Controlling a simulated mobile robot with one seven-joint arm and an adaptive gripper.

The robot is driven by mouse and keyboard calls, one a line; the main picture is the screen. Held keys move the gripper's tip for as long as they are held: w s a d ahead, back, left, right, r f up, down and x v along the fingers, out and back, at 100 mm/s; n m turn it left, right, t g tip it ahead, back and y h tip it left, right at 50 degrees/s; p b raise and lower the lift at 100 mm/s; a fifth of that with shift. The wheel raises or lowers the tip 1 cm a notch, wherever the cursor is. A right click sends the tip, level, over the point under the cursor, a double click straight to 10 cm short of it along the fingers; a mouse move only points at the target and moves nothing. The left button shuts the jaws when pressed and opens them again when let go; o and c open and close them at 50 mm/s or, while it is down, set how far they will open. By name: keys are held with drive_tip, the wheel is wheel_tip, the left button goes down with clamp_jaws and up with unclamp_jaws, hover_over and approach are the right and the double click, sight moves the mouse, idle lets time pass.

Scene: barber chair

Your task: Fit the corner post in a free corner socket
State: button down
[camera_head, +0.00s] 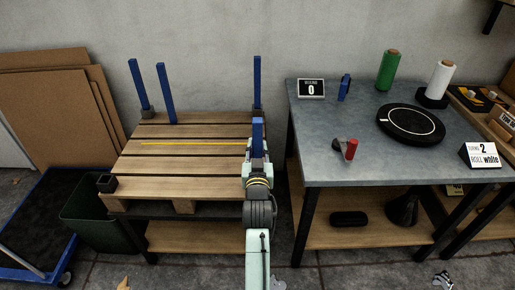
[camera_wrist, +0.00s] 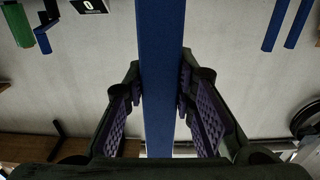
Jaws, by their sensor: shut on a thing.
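My gripper (camera_wrist: 162,100) is shut on a blue corner post, which runs upright between the finger pads in the wrist view (camera_wrist: 161,60). In the head view the held post (camera_head: 258,133) is over the right side of the wooden pallet (camera_head: 190,170); its lower end is hidden by my gripper. An empty dark socket (camera_head: 107,183) sits at the pallet's front left corner. A blue post (camera_head: 140,85) stands in the back left socket (camera_head: 148,113), and another (camera_head: 257,80) stands at the back right corner. The front right corner is hidden by my arm.
Another blue post (camera_head: 166,93) stands on the deck near the back left, with no socket visible. A yellow strip (camera_head: 190,143) lies across the slats. The grey workbench (camera_head: 315,165) is close on the right, holding rolls and a round black plate (camera_head: 410,122).

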drive_tip(key=shift+f, duration=0.1)
drive_tip(key=c, duration=1.3)
unclamp_jaws()
drive_tip(key=shift+c, duration=0.2)
